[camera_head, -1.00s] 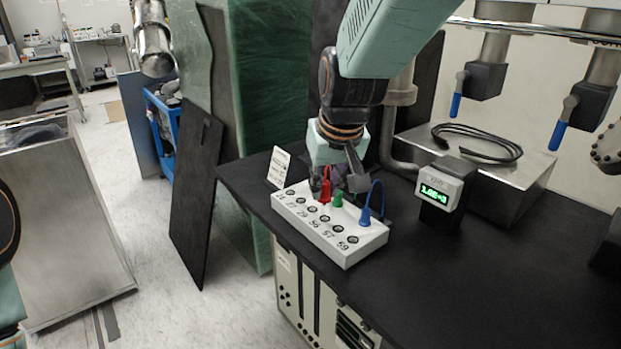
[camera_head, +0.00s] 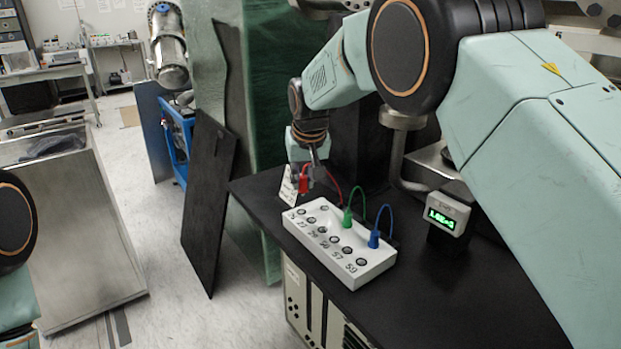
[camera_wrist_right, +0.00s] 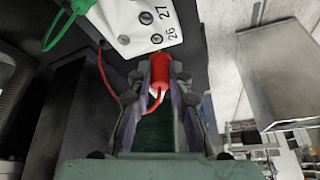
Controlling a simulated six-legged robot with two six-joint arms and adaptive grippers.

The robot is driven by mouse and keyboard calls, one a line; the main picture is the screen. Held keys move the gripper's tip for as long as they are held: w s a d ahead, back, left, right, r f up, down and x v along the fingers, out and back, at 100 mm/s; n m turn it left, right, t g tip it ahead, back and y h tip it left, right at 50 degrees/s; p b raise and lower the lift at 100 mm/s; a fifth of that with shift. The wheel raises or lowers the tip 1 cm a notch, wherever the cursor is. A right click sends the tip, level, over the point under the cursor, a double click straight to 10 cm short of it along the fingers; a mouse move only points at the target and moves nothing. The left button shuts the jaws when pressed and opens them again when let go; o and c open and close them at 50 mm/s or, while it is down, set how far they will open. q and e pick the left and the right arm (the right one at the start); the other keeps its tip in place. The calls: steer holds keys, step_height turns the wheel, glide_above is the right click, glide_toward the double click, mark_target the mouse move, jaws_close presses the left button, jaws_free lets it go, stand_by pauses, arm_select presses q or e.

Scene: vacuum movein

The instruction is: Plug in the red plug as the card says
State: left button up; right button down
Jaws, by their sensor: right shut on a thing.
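My right gripper (camera_head: 308,178) is shut on the red plug (camera_head: 304,180) and holds it above the far left end of the white socket box. The red plug also shows between the fingers in the right wrist view (camera_wrist_right: 160,72), with its red cable looping back. The white socket box (camera_head: 345,268) has a row of numbered round sockets along its front. The green plug (camera_head: 347,217) and blue plug (camera_head: 375,239) stand upright in the back of the box. The card (camera_head: 288,186) stands behind the box, partly hidden by the gripper; its text is unreadable. My left gripper is not in view.
A small display (camera_head: 447,215) with green digits stands right of the box on the black table (camera_head: 440,305). A dark leaning panel (camera_head: 207,205) and a green wrapped stack (camera_head: 262,110) are left of the table. My right arm covers the table's right side.

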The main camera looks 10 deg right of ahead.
mark_target(301, 193)
steer(key=shift+m, duration=0.4)
steer(key=w+f, duration=0.2)
steer(key=w, duration=0.1)
steer(key=w+f+p, duration=0.1)
steer(key=shift+w+d, duration=0.25)
steer(key=shift+f+b, duration=1.8)
steer(key=shift+f, duration=0.25)
steer(key=shift+p, duration=0.7)
steer(key=shift+f+b, duration=0.45)
steer(key=shift+f, duration=0.5)
stand_by(0.7)
steer(key=c, duration=1.2)
jaws_free()
steer(key=shift+o, duration=0.2)
